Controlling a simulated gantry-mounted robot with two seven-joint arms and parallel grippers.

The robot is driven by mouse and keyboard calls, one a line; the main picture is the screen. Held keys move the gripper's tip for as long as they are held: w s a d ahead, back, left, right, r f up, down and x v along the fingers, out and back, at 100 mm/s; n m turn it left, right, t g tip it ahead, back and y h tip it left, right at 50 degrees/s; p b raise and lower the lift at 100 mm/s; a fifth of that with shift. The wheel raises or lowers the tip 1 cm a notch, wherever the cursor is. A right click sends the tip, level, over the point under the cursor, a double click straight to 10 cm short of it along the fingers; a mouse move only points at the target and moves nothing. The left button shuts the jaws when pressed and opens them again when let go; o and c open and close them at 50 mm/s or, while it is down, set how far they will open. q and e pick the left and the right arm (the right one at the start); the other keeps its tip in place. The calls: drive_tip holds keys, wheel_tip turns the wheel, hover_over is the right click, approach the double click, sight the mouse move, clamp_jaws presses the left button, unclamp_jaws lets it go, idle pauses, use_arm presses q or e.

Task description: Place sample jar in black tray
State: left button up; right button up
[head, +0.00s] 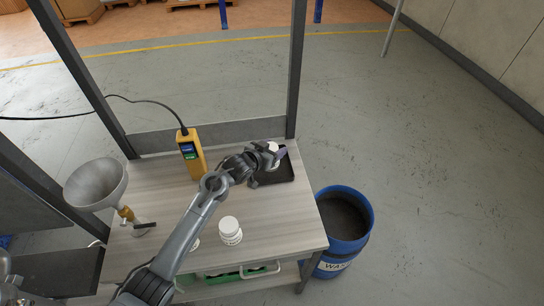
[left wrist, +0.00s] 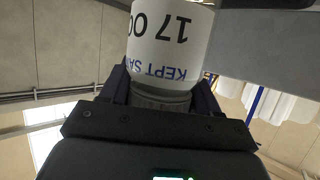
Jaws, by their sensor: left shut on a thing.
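My left gripper (head: 276,158) is at the black tray (head: 284,176) on the far right of the wooden bench. It is shut on a white sample jar (head: 272,147). In the left wrist view the jar (left wrist: 172,40) fills the top middle, with its printed label upside down and its narrower end between the fingers. The jar is over the tray's back part; whether it touches the tray I cannot tell. The tray's near right part looks empty. The arm hides some of the tray's left side. My right gripper is not in view.
Another white jar (head: 230,231) stands upright near the bench's front, with a further white one partly behind my arm. A yellow handheld meter (head: 192,155), a grey funnel (head: 96,184) and a blue waste drum (head: 345,218) are around. Dark posts frame the bench's back.

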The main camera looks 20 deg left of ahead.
use_arm(q)
drive_tip(key=shift+w+a+f, duration=0.1)
drive_tip(key=shift+a+f, duration=0.05)
drive_tip(key=shift+a, duration=0.05)
drive_tip(key=shift+f+b, duration=0.3)
drive_tip(key=shift+f, duration=1.6)
drive_tip(key=shift+f, duration=0.15)
drive_tip(key=o, duration=1.3)
